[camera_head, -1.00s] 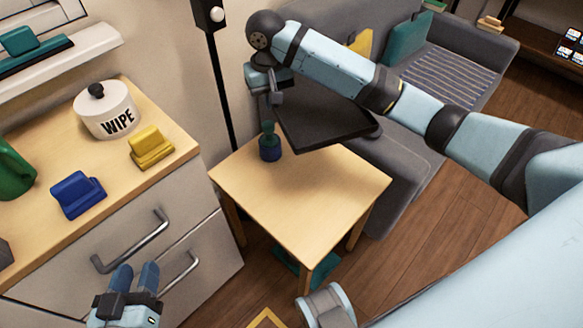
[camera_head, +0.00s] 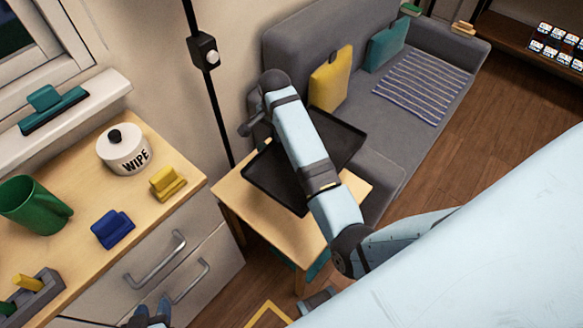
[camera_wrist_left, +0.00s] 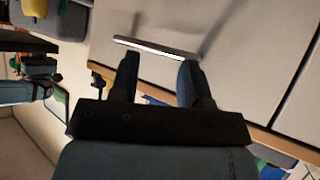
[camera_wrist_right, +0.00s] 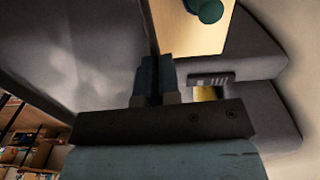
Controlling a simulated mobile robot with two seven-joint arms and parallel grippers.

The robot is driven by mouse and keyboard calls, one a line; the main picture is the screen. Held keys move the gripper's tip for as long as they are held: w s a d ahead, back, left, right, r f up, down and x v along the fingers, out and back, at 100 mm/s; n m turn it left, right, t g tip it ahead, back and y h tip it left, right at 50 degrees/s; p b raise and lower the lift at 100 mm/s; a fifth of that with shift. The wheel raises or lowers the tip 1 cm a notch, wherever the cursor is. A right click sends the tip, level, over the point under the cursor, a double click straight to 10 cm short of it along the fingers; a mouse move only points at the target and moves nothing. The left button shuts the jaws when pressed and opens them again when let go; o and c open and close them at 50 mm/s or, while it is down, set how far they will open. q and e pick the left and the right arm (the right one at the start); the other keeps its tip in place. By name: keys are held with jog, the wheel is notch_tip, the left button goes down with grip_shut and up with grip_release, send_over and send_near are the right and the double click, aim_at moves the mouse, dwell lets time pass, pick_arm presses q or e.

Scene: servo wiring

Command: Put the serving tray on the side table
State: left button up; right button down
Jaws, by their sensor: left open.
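The black serving tray (camera_head: 266,172) is over the side table (camera_head: 232,200) in the head view, with my right arm crossing above it. The tray covers much of the pale wooden tabletop; whether it touches the table is unclear.
A grey sofa (camera_head: 390,150) stands right behind the table. A black pole (camera_head: 215,105) rises behind the table's left side. The left counter (camera_head: 70,200) bears a WIPE canister (camera_head: 124,150), a green mug (camera_head: 35,208), and yellow and blue blocks. Open floor (camera_head: 460,160) lies right.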

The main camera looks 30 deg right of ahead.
jog(key=shift+m, duration=0.3)
jog(key=f+b, duration=0.1)
jog(key=f, duration=0.4)
jog(key=f+b, duration=0.1)
jog(key=f, duration=0.4)
jog(key=s+f, duration=0.1)
jog(key=f, duration=0.5)
jog(key=shift+f+b, duration=0.1)
jog(key=shift+b, duration=0.3)
notch_tip(320, 180, down, 4)
jog(key=shift+f+b, duration=0.1)
jog(key=shift+b, duration=0.5)
pick_arm(q)
jog(key=shift+w+f, duration=0.1)
jog(key=shift+f, duration=0.75)
pick_arm(e)
jog(key=shift+f, duration=0.25)
jog(key=shift+f, duration=0.15)
jog(key=c, duration=1.3)
grip_release()
jog(key=shift+s, duration=0.1)
jog(key=shift+c, duration=0.2)
pick_arm(q)
jog(key=shift+f, duration=0.1)
